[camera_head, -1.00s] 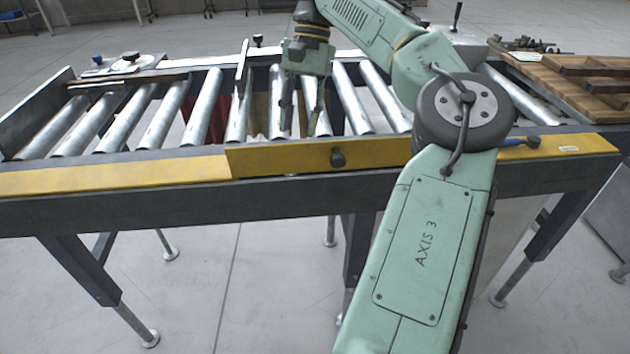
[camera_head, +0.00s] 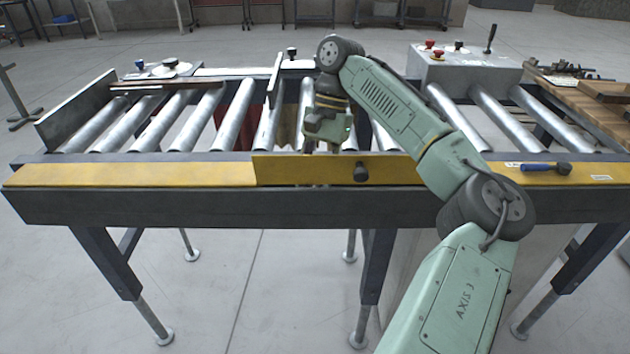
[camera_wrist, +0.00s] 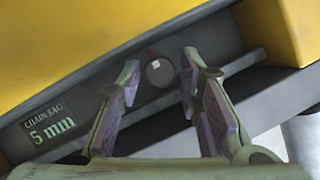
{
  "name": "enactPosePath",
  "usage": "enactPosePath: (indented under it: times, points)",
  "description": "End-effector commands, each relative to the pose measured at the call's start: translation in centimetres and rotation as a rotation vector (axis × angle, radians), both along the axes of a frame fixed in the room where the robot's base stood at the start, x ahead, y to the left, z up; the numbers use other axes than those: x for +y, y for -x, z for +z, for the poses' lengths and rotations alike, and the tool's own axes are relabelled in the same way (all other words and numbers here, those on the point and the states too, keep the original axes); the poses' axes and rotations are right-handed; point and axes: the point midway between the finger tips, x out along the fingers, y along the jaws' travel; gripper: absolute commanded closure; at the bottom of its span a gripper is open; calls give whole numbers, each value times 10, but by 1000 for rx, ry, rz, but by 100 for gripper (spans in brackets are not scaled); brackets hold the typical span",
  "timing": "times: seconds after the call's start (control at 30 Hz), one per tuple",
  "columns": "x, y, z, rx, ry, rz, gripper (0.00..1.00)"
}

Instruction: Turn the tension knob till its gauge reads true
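My gripper (camera_head: 322,146) points down over the rollers, just behind the yellow front guard. In the wrist view my gripper (camera_wrist: 161,64) is open, its fingers apart with nothing between the pads. Beyond the tips a small round grey piece (camera_wrist: 160,73) with a white mark sits in a dark strip; I cannot tell whether it is a knob or a gauge part. A label (camera_wrist: 49,122) beside it reads "5 mm", its upper line something like "CHAIN SAG". No gauge reading can be made out.
The yellow guard (camera_head: 300,172) runs along the conveyor's front. A blue-handled tool (camera_head: 545,168) lies on the right rail. A grey control box (camera_head: 465,72) with red buttons stands behind. More knobs (camera_head: 170,64) sit at the back left. A wooden tray (camera_head: 590,95) is far right.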

Motion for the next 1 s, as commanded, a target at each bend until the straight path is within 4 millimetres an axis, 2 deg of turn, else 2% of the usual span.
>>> enactPosePath:
  times: [0.17,0.43,0.9,1.0]
  points:
    - [2,3,-8,-1,-2,0,68]
    - [2,3,-9,-1,0,0,68]
    - [2,3,-9,-2,-1,-1,98]
    - [2,3,-9,-2,-1,-1,100]
